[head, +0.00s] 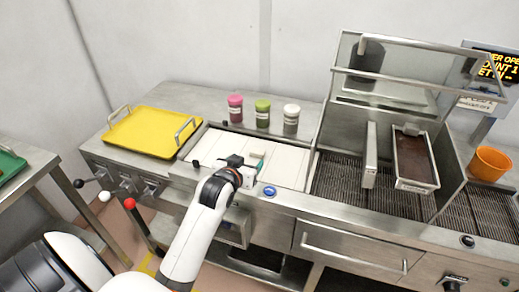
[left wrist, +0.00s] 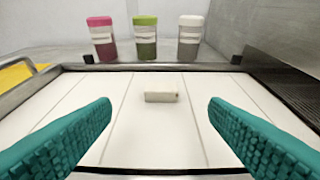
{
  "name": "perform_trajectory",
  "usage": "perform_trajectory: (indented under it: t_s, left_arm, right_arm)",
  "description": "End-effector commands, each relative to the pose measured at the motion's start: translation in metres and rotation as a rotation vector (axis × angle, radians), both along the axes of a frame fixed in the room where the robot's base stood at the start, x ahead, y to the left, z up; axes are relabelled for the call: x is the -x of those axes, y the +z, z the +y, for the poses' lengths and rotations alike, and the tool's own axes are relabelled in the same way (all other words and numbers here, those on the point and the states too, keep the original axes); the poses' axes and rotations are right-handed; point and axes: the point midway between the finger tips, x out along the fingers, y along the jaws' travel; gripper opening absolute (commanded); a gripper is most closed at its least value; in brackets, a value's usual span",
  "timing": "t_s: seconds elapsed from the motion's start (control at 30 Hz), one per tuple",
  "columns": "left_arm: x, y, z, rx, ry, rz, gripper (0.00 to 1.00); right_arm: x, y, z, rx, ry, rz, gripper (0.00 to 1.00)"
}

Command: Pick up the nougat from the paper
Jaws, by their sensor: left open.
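The nougat (left wrist: 161,97) is a small pale block with its long side across the left wrist view. It lies on the white paper (left wrist: 90,92), which has thin lines running away from me. My left gripper (head: 250,166) is over the front part of the paper in the head view. Its two teal fingers are wide apart and empty in the left wrist view, one on each side of the nougat and nearer the camera. In the head view the gripper partly hides the paper around the nougat. My right gripper is not in view.
Pink (head: 235,108), green (head: 262,114) and white (head: 291,119) lidded cups stand behind the paper. A yellow tray (head: 150,132) with handles is at the left. A metal machine with a dark-filled mould (head: 415,158) and an orange bucket (head: 490,163) are at the right.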

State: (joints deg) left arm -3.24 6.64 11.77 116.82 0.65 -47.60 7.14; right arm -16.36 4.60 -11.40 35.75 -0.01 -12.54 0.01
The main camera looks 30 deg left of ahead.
Motion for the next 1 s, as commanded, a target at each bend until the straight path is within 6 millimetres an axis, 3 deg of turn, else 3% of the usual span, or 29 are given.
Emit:
perform_trajectory:
  t_s: [0.23, 0.6, 0.8, 1.0]
  left_arm:
    - [-0.034, -0.014, 0.009, -0.001, 0.001, 0.001, 0.69]
    - [-0.060, -0.025, 0.014, -0.001, 0.001, 0.002, 0.69]
    - [-0.082, -0.036, 0.019, -0.001, 0.000, 0.001, 0.69]
    - [-0.089, -0.039, 0.020, -0.001, 0.000, 0.000, 0.69]
  right_arm:
    - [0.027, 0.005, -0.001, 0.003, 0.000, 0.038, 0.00]
    - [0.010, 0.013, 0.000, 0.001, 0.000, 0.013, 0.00]
    - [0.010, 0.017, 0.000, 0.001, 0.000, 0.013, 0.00]
    - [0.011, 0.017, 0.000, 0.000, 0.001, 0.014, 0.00]
